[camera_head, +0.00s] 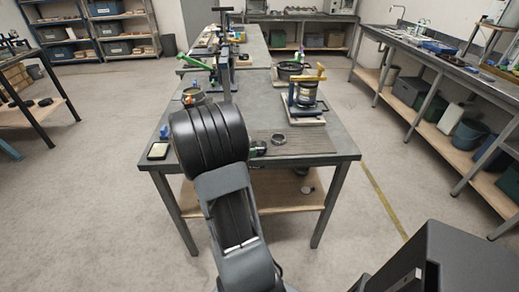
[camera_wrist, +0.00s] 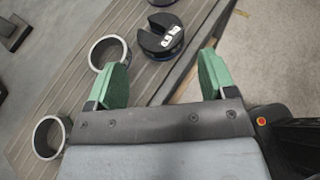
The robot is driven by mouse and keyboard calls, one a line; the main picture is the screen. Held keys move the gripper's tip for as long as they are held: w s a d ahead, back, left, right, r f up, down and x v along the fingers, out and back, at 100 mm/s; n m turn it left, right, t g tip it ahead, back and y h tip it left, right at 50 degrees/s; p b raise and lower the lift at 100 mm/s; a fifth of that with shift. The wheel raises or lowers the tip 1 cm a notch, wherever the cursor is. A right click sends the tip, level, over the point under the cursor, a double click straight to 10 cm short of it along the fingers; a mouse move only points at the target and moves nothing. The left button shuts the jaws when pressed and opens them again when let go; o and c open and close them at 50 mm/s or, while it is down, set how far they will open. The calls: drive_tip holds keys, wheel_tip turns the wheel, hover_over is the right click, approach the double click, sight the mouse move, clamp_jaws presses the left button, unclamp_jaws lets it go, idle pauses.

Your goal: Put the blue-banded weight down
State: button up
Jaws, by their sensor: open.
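The blue-banded weight (camera_wrist: 160,38) is a black slotted disc with a white label and a blue edge showing low on its side. In the wrist view it rests on the ribbed mat (camera_wrist: 72,75), close to the mat's edge. My gripper (camera_wrist: 163,66) has green fingers spread wide apart, with nothing between them. The weight lies just beyond the fingertips, roughly centred between them and apart from both. In the head view my arm hides most of the gripper, and I cannot make out the weight clearly there.
A metal ring (camera_wrist: 108,52) lies left of the weight, by the left finger; another ring (camera_wrist: 48,137) lies farther left. In the head view, a brass-coloured device in a blue frame (camera_head: 305,95) stands behind the mat (camera_head: 308,140). The workbench's (camera_head: 343,147) right edge is near.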

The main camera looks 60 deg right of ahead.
sight(261, 145)
drive_tip(key=shift+x, duration=3.65)
drive_tip(key=shift+r, duration=0.1)
drive_tip(key=c, duration=1.1)
